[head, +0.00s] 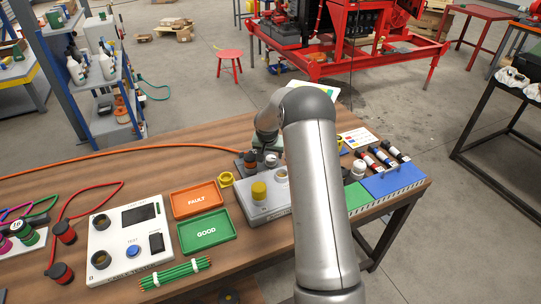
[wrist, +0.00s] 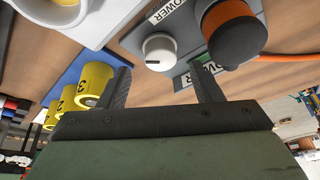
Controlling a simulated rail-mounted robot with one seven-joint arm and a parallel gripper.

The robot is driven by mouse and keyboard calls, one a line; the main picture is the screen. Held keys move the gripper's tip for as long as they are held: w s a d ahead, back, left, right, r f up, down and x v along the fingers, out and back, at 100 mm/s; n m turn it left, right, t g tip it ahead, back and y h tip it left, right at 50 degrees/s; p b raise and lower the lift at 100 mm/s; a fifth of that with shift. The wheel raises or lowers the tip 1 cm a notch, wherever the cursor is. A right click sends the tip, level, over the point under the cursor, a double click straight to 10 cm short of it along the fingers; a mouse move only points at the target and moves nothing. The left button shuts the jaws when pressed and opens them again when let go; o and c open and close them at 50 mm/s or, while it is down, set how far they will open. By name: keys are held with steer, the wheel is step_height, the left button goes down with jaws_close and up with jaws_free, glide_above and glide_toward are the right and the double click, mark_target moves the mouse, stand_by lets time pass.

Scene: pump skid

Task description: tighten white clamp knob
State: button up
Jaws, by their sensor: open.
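The white clamp knob (wrist: 160,50) is round with a thin dark index line. It sits on a grey plate (wrist: 186,80) labelled POWER, beside a black connector with an orange band (wrist: 232,30). In the head view the knob (head: 271,160) shows small beside the connector (head: 250,161), partly under my arm's end. My gripper (wrist: 164,72) is open and empty. Its two dark fingers stand apart, one on each side of the knob in the wrist view. I cannot tell how far the fingertips are from it. In the head view my gripper (head: 266,146) is mostly hidden.
A grey box with a yellow cap (head: 259,190) stands just in front. Yellow numbered cylinders (wrist: 95,80) stand near one finger. An orange cable (head: 150,153) crosses the bench. Orange FAULT (head: 196,200) and green GOOD (head: 207,231) trays lie left; a blue block (head: 395,182) lies right.

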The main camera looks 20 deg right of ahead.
mark_target(271, 159)
steer(key=shift+p+x, duration=0.3)
steer(key=shift+x, duration=1.75)
steer(key=c, duration=1)
steer(key=shift+a, duration=0.1)
